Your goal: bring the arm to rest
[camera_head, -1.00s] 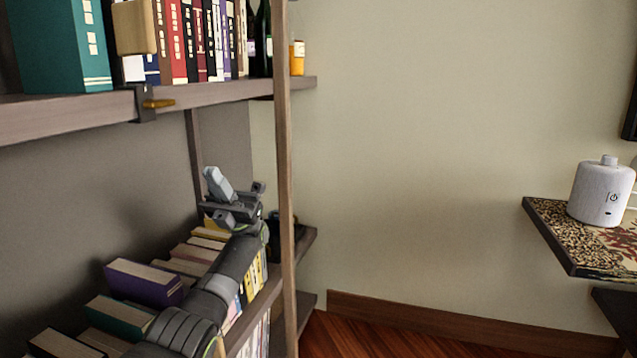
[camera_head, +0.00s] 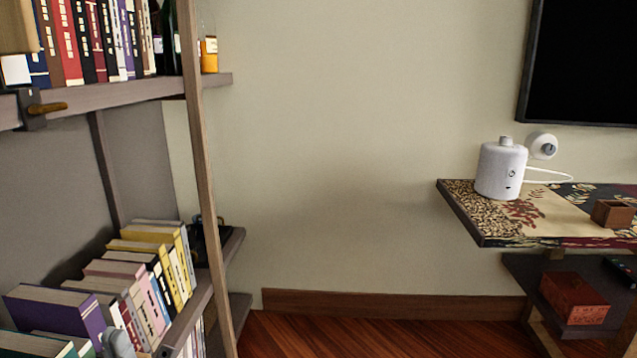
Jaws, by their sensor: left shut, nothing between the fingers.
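My left gripper (camera_head: 118,344) shows only as a small grey tip at the bottom edge, in front of the books on the lower shelf. It is shut and holds nothing. The rest of the left arm is out of the picture. My right gripper is not in view.
The bookshelf (camera_head: 203,170) stands at the left, with books (camera_head: 158,275) on its lower shelf and more books above. A side table (camera_head: 462,212) at the right holds a white cylindrical device (camera_head: 501,172) and a small brown box (camera_head: 613,214). Wall and wooden floor between are clear.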

